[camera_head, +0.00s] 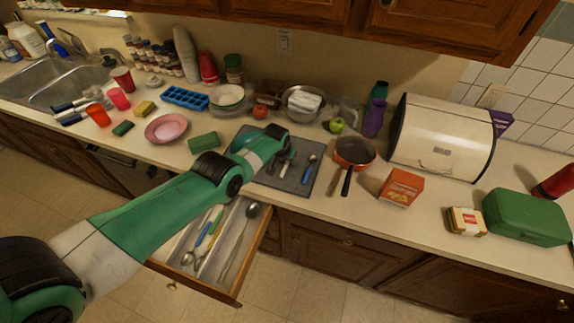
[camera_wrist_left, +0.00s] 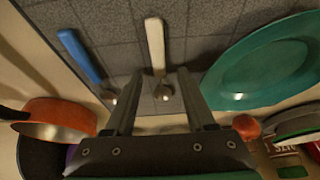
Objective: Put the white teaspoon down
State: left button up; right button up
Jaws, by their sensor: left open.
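The white teaspoon (camera_wrist_left: 155,45), with a white handle and a metal bowl, appears to lie on the grey mat (camera_wrist_left: 112,22). In the head view its handle (camera_head: 286,169) shows just in front of my left gripper (camera_head: 283,158). My left gripper (camera_wrist_left: 160,105) is open, and in the left wrist view the spoon's bowl end shows between its two fingers, with a gap on each side. I cannot tell the height of the fingers above the mat. My right gripper is in neither view.
A blue-handled spoon (camera_wrist_left: 78,55) lies beside the white one; a teal plate (camera_wrist_left: 265,65) is on the other side. An orange pan (camera_head: 354,152) stands right of the mat. An open drawer (camera_head: 232,243) with cutlery is below the counter edge.

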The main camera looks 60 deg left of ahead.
pick_arm(q)
jog(key=shift+f, duration=0.2)
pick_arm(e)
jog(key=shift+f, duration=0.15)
pick_arm(q)
grip_shut()
